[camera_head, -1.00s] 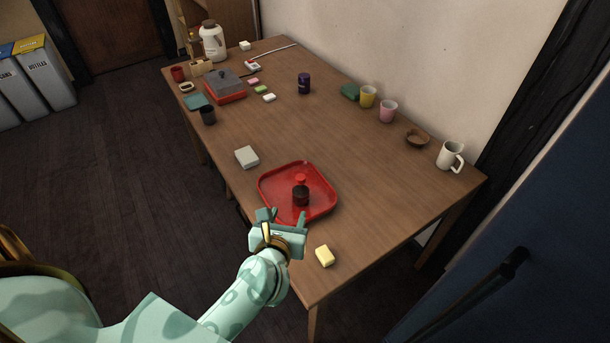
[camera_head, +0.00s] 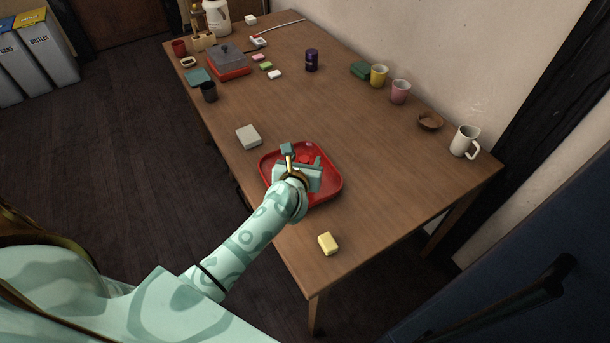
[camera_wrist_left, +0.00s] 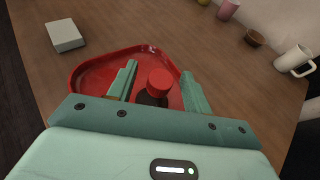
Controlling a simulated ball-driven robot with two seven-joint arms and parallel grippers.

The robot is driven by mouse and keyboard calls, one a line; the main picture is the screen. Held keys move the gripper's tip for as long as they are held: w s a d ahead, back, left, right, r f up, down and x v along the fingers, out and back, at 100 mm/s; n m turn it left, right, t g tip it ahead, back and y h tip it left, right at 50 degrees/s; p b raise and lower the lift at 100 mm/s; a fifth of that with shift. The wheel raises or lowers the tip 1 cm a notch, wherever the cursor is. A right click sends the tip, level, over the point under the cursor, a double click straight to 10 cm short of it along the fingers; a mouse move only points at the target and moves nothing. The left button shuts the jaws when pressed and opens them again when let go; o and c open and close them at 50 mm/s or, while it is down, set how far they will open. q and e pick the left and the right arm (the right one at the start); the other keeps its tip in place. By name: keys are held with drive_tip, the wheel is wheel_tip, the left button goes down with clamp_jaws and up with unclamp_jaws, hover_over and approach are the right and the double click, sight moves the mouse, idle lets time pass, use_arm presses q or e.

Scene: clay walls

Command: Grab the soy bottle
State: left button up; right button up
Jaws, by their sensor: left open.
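The soy bottle, dark with a red cap, stands upright on the red tray (camera_head: 333,187). In the head view my left gripper (camera_head: 303,156) is over the tray and hides most of the bottle; only some of the red cap shows. In the left wrist view the soy bottle (camera_wrist_left: 159,84) stands between the two open fingers of my left gripper (camera_wrist_left: 157,83), nearer the right finger. I cannot tell whether either finger touches it. The tray (camera_wrist_left: 90,75) also shows there. My right gripper is not in view.
A grey box (camera_head: 249,137) lies left of the tray and a yellow block (camera_head: 328,243) near the front edge. A white mug (camera_head: 465,141), a brown bowl (camera_head: 430,121) and pink (camera_head: 400,91) and yellow cups (camera_head: 379,75) line the wall side. The table's middle is clear.

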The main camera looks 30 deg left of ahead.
use_arm(q)
drive_tip(key=shift+x, duration=1.1)
drive_tip(key=shift+s, duration=0.1)
clamp_jaws()
